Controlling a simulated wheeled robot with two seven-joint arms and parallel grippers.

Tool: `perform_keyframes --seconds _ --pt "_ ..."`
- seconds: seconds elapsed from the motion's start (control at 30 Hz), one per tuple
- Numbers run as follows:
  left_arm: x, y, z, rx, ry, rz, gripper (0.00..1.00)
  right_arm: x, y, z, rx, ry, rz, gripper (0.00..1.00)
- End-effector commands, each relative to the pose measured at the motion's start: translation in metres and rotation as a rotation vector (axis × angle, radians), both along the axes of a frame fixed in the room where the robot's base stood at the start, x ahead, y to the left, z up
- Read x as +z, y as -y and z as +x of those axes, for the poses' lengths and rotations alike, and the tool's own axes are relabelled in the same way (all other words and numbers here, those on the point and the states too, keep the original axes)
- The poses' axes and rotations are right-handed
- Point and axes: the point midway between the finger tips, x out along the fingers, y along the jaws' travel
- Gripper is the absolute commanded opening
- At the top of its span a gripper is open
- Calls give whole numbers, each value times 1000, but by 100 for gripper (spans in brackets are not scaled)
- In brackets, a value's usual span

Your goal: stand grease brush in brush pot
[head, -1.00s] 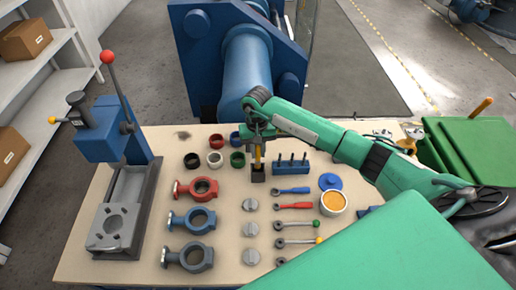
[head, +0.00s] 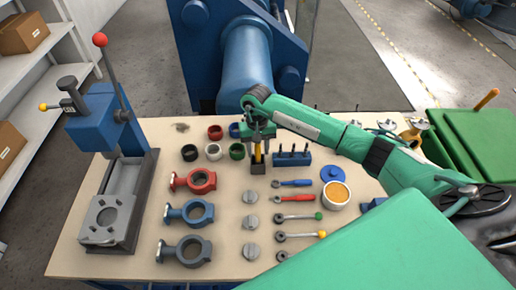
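The grease brush (head: 258,152), with a yellow handle, stands upright at the brush pot (head: 258,168), a small dark square pot on the bench. Its lower end is hidden by the pot, and I cannot tell how deep it sits. My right gripper (head: 258,136) is directly above the pot, pointing down, with its fingers around the top of the handle. The fingers are too small to show whether they grip it or stand apart. My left gripper is not in view.
On the bench (head: 137,262), a blue press (head: 97,122) stands left. Colored rings and valve bodies (head: 190,213) lie left of the pot. A blue block with pegs (head: 291,158) is close on its right, with wrenches and an orange-filled tub (head: 336,194) beyond.

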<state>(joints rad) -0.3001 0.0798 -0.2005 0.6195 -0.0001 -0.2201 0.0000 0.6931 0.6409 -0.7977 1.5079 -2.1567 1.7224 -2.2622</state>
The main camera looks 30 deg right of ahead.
Motion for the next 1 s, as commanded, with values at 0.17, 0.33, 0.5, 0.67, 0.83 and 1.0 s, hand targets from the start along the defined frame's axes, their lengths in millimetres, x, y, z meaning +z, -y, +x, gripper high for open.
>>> perform_keyframes --seconds 0.17,0.33,0.5,0.67,0.83,1.0 --pt "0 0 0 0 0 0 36 0 0 0 0 0 0 44" --pt "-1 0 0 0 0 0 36 1 0 0 0 0 0 44" --pt "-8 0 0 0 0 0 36 19 2 3 1 4 -1 44" --pt "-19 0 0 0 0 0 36 51 3 7 1 6 -2 44" --pt "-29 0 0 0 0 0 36 87 3 11 1 4 -1 44" --pt "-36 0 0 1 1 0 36 115 5 14 0 3 -1 44"
